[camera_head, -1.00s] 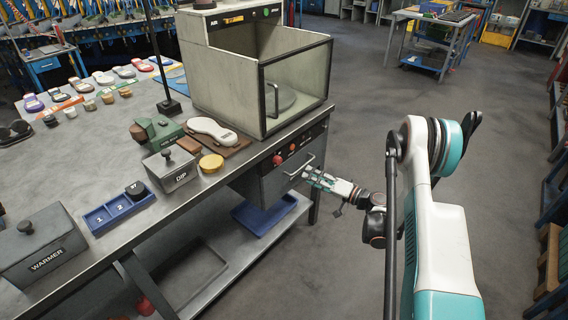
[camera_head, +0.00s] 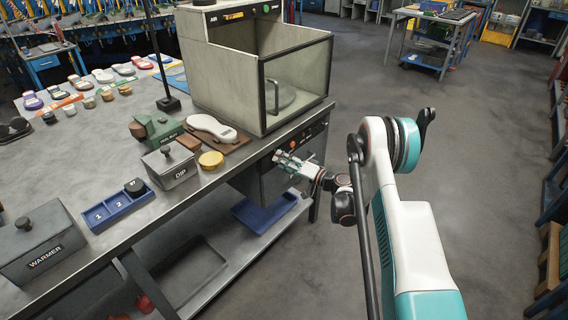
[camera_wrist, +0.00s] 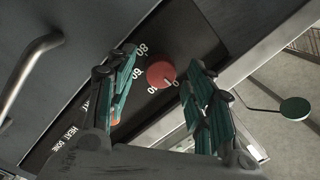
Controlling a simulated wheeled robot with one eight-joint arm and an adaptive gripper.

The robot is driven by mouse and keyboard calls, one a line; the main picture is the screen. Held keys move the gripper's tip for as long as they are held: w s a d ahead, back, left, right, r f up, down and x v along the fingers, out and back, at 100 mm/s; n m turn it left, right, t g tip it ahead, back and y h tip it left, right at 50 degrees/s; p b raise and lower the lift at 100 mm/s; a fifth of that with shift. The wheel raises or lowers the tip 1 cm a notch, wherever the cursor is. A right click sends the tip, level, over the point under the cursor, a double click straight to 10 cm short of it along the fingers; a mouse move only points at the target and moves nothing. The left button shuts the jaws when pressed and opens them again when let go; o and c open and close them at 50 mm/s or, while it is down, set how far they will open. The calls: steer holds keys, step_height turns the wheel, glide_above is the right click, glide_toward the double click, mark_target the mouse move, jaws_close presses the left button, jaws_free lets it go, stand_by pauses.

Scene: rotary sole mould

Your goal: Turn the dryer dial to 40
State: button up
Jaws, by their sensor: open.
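The dryer dial (camera_wrist: 161,74) is a round red knob in the wrist view, on a dark panel with white numbers around it, among them 40, 60 and 80. My gripper (camera_wrist: 160,88) is open, with one green-padded finger on each side of the dial in the picture. I cannot tell whether either finger touches it. A small light mark shows at the dial's lower right edge. In the head view, my gripper (camera_head: 283,158) is in front of the drawer unit's panel under the bench top and hides the dial.
A metal handle (camera_wrist: 28,75) stands out left of the panel in the wrist view. The dryer box (camera_head: 225,75) with a clear front stands on the bench above. A blue tray (camera_head: 264,212) lies on the lower shelf.

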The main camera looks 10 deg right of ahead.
steer(key=shift+c, duration=0.5)
steer(key=c, duration=1)
steer(key=shift+o, duration=0.2)
steer(key=m+t, duration=0.1)
steer(key=m, duration=1.1)
steer(key=shift+a, duration=0.1)
steer(key=o, duration=1.1)
steer(key=shift+c, duration=0.2)
